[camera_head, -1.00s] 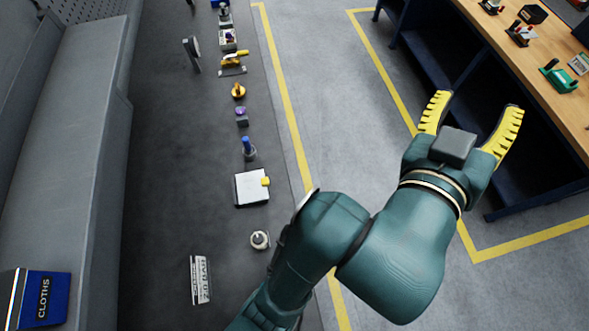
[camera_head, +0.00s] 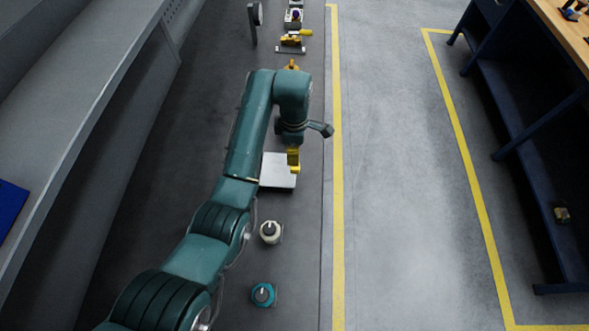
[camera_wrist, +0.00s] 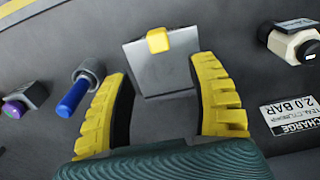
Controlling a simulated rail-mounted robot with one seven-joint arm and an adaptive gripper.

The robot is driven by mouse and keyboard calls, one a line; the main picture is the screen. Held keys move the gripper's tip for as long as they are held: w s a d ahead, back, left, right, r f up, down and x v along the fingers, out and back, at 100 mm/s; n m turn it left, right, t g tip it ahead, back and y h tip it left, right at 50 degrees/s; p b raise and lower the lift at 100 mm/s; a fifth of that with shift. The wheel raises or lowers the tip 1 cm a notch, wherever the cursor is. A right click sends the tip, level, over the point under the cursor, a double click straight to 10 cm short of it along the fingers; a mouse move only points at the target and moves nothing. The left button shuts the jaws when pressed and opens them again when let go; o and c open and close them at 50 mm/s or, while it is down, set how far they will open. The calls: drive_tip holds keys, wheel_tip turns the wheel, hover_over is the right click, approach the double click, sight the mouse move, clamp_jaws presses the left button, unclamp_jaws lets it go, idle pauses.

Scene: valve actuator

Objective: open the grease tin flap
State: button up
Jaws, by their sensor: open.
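The grease tin flap appears to be a flat pale grey plate (camera_head: 278,172) with a yellow tab. It lies on the dark panel in the head view, below my gripper. In the wrist view the plate (camera_wrist: 165,72) is ahead of my fingers, with its yellow tab (camera_wrist: 158,40) at the far edge. The flap looks closed flat. My gripper (camera_wrist: 165,100) is open and empty, its yellow ridged fingers to either side of the plate's near part. In the head view my gripper (camera_head: 293,160) points down; contact with the tab cannot be told.
A blue-handled lever (camera_wrist: 78,90) stands close to the left finger, with a purple button (camera_wrist: 15,106) beyond it. A cream knob (camera_wrist: 292,42) and a pressure label (camera_wrist: 292,117) are at right. A teal knob (camera_head: 263,294) is nearer my base. The floor (camera_head: 400,200) at right is clear.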

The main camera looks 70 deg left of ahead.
sight(280, 168)
wheel_tip(280, 168, down, 10)
drive_tip(key=shift+f+b, duration=0.1)
drive_tip(key=shift+b, duration=0.35)
drive_tip(key=shift+c, duration=0.2)
clamp_jaws()
